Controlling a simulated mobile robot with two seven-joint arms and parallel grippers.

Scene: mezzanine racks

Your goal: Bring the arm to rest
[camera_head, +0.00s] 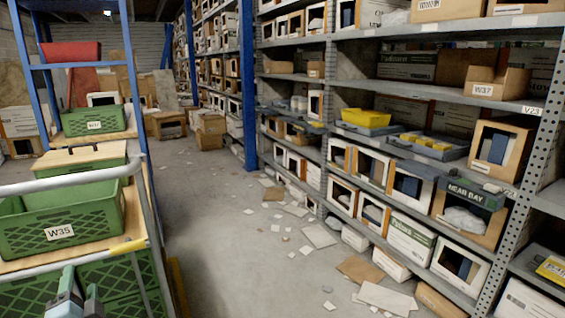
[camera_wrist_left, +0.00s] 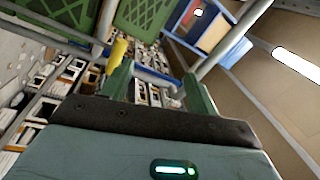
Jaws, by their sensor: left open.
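My left gripper (camera_head: 78,292) shows at the bottom left edge of the head view, in front of the green crates on the cart. In the left wrist view its two green fingers (camera_wrist_left: 158,88) stand apart with nothing between them. Behind the fingers that view shows a grey rail, green crate mesh and the racks, all tilted. Most of the left arm is out of the head view. My right gripper shows in neither view.
A cart with a grey rail (camera_head: 75,182) holds a green crate W35 (camera_head: 62,232) close to the left gripper. Racks with boxes, a yellow bin (camera_head: 366,118) and a grey tray (camera_head: 425,149) line the right. The aisle floor (camera_head: 225,240) has scattered cardboard and paper.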

